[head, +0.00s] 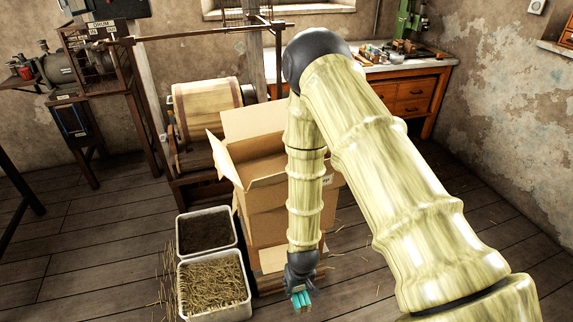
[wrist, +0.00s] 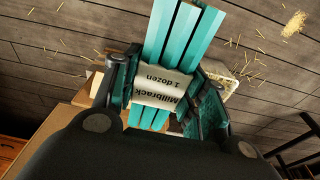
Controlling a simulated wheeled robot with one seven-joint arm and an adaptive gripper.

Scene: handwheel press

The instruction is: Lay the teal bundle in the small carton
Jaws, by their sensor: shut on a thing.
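The teal bundle is several flat teal strips held by a pale paper band reading "Millbrack 1 dozen"; it shows in the wrist view (wrist: 181,32) and as a small teal end in the head view (head: 302,301). My gripper (wrist: 166,87) is shut on it across the band, with a dark finger on each side. In the head view my gripper (head: 300,287) hangs low, in front of the cartons. A tall brown carton (head: 262,222) stands behind my forearm with its flaps open. A pale flap (head: 272,260) shows low beside my forearm; whether it belongs to a smaller carton I cannot tell.
A white bin of straw (head: 213,316) and a bin of dark material (head: 206,231) stand left of the cartons. A wooden drum machine (head: 207,107) is behind. A workbench (head: 405,90) stands at the back wall. Plank floor (head: 110,250) is clear at left.

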